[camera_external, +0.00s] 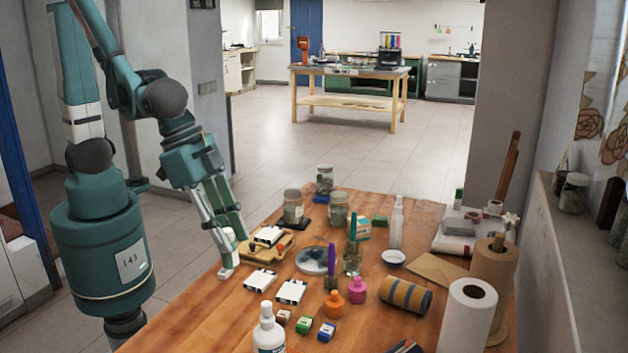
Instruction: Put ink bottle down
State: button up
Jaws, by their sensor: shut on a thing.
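My gripper (231,250) is low over the left edge of the wooden table, fingers pointing down. It is shut on a small pale thing (229,238), taken to be the ink bottle. The fingers partly cover this thing, and its shape and label are too small to make out. I cannot tell whether it touches the table top. An orange bottle (334,304) and a pink bottle (357,291) stand apart from my gripper, near the middle of the table.
A wooden board (282,243) with a white-topped box lies just right of my gripper. White boxes (261,280) lie in front of it. Glass jars (293,207) stand behind. A white bottle (268,332) stands at the front. Bare table (205,300) shows at the front left.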

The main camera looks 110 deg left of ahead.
notch_tip(320, 180, down, 5)
jog(key=s+d, duration=0.2)
jog(key=shift+s+f, duration=0.15)
jog(key=shift+s, duration=0.1)
dwell(0.4)
dwell(0.3)
jog(key=shift+f+b, duration=0.85)
jog(key=shift+f, duration=2.05)
jog(key=shift+f+b, duration=0.65)
jog(key=shift+f, duration=1.45)
jog(key=shift+f, duration=0.15)
